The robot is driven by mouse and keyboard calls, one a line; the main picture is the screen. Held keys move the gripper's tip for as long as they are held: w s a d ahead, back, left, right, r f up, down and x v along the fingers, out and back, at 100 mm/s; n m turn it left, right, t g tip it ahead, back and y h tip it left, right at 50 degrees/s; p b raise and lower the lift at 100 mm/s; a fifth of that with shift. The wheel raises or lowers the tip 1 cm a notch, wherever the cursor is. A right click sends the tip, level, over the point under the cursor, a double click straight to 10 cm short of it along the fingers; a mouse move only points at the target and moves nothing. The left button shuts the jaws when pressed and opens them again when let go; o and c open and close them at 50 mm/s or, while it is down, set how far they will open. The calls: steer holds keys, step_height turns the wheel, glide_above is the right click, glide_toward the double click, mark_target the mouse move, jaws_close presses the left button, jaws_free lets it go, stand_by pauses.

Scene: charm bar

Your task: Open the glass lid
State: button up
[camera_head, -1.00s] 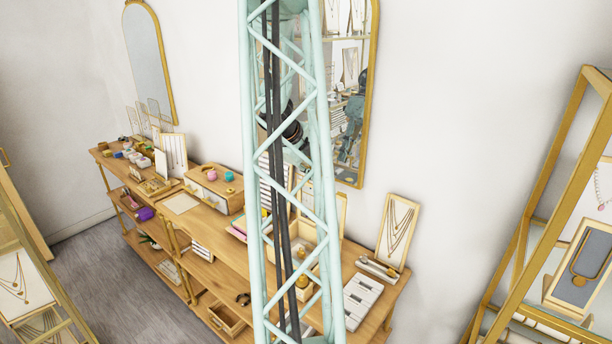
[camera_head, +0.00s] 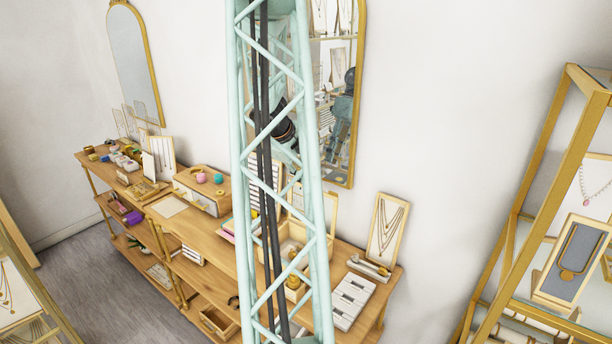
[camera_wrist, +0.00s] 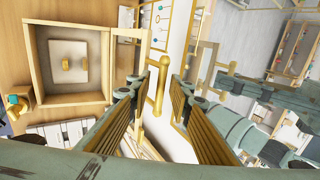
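A wooden box (camera_wrist: 68,100) is at the left of the wrist view, its inside showing a pale pad (camera_wrist: 66,78) with small gold pieces. A narrow framed panel (camera_wrist: 125,62) stands along its right side. It may be the glass lid, but I cannot tell whether glass is in it. In the head view, my mast hides much of this box, and a light frame (camera_head: 333,212) shows upright at its back. My gripper (camera_wrist: 157,88) is open, right of the box. A gold post (camera_wrist: 162,85) shows between its fingers; I cannot tell whether they touch it.
The wooden table (camera_head: 215,248) also holds a white slotted tray (camera_head: 352,300), a necklace stand (camera_head: 387,226) and a wooden case (camera_head: 203,192). A wall mirror (camera_head: 351,150) is behind. A gold-framed display case (camera_head: 545,160) stands at the right. Grey floor (camera_head: 110,285) is clear at left.

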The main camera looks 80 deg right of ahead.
steer(key=w+a+r, duration=0.2)
steer(key=w+a, duration=0.1)
steer(key=a, duration=0.3)
steer(key=w+a+r, duration=0.2)
steer(key=w+a, duration=0.1)
steer(key=a, duration=0.4)
steer(key=shift+w, duration=0.15)
stand_by(0.3)
steer(key=shift+w+a+r, duration=0.1)
steer(key=shift+a, duration=0.05)
stand_by(0.7)
